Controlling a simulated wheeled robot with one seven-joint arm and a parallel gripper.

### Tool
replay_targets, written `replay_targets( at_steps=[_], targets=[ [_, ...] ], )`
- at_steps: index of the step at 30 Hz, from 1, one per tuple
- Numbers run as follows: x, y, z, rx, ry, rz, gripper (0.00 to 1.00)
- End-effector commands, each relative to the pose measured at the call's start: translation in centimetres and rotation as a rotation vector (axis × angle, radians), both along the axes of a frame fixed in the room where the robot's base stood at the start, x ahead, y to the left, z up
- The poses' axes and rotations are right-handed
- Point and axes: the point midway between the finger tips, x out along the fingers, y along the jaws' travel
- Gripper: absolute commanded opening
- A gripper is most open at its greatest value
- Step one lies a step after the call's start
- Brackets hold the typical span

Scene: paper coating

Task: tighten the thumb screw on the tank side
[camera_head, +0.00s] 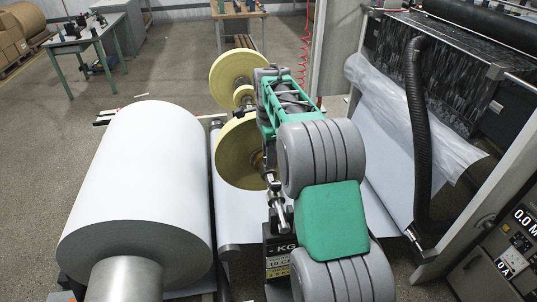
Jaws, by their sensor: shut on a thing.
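My grey and green arm (330,222) rises from the bottom of the head view and reaches away over the middle of the machine. Its far dark grey end (266,76) is beside the yellow rolls. I cannot make out my gripper's fingers; they are hidden behind the arm. I cannot pick out the thumb screw or tell which part is the tank. Bright metal fittings (278,208) on a shaft show just left of the arm, above a dark box with "KG" lettering (277,265).
A big white paper roll (137,190) fills the left. Two yellow rolls (238,152) (231,69) stand close left of my arm. At right are a black hose (417,130), draped film (392,102) and a machine frame with a control panel (512,262). Open floor lies at far left.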

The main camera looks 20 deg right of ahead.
Motion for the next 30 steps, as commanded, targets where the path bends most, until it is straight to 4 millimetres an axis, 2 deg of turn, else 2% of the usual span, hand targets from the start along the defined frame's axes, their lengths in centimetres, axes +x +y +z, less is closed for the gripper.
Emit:
replay_targets(
  at_steps=[5, 6, 13, 22, 26, 30],
  targets=[
    [0.0, 0.0, 0.0, 0.0, -0.001, 0.0, 0.0],
    [0.0, 0.0, 0.0, 0.0, -0.001, 0.001, 0.32],
    [0.0, 0.0, 0.0, 0.0, -0.001, 0.001, 0.5],
    [0.1, 0.0, 0.5, 0.0, -0.003, 0.001, 0.5],
    [0.1, 0.0, 2.6, -0.002, -0.005, 0.001, 0.5],
    [0.1, 0.0, 5.5, -0.001, -0.004, 0.001, 0.5]
  ],
)
